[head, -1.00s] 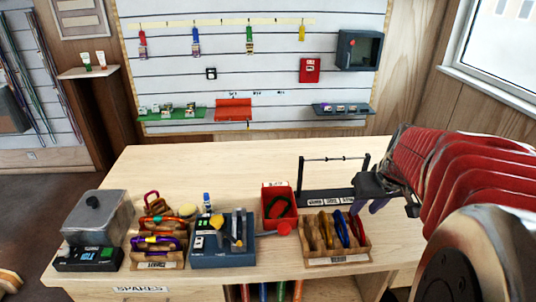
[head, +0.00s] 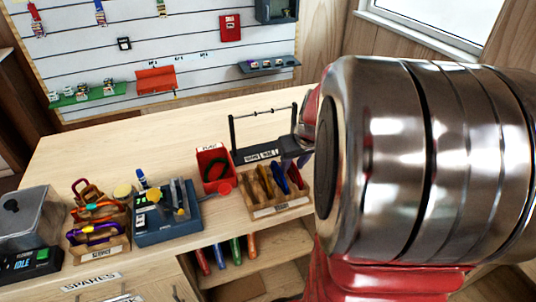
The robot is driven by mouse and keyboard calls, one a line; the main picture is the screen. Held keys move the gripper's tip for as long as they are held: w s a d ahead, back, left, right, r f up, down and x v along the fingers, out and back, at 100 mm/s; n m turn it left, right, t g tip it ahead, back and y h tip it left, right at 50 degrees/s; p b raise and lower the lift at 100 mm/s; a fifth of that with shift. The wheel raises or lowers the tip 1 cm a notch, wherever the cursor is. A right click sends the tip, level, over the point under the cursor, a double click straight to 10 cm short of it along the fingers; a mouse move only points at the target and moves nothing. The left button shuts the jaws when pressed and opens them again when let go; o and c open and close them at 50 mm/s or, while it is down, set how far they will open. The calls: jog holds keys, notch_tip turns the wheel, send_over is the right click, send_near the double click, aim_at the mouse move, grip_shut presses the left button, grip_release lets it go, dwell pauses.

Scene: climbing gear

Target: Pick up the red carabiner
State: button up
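A red carabiner (head: 84,188) stands at the back of a small wooden rack (head: 116,248) on the left of the bench. An orange one (head: 103,208) and a purple one (head: 98,234) are in front of it in the same rack. My gripper (head: 298,149) shows only as a dark part by the right end of a black stand, far to the right of the red carabiner. My arm hides most of it, and its fingers cannot be made out.
A blue-grey device (head: 166,222) stands right of the rack, and a grey lidded box (head: 28,220) left of it. A red bin (head: 214,168), the black stand (head: 262,152) and a wooden divided tray (head: 280,206) are nearer my gripper. The bench's back left is clear.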

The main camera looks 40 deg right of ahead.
jog(key=shift+w+f, duration=0.15)
jog(key=shift+f, duration=0.25)
jog(key=shift+d, duration=0.1)
grip_shut()
dwell(0.3)
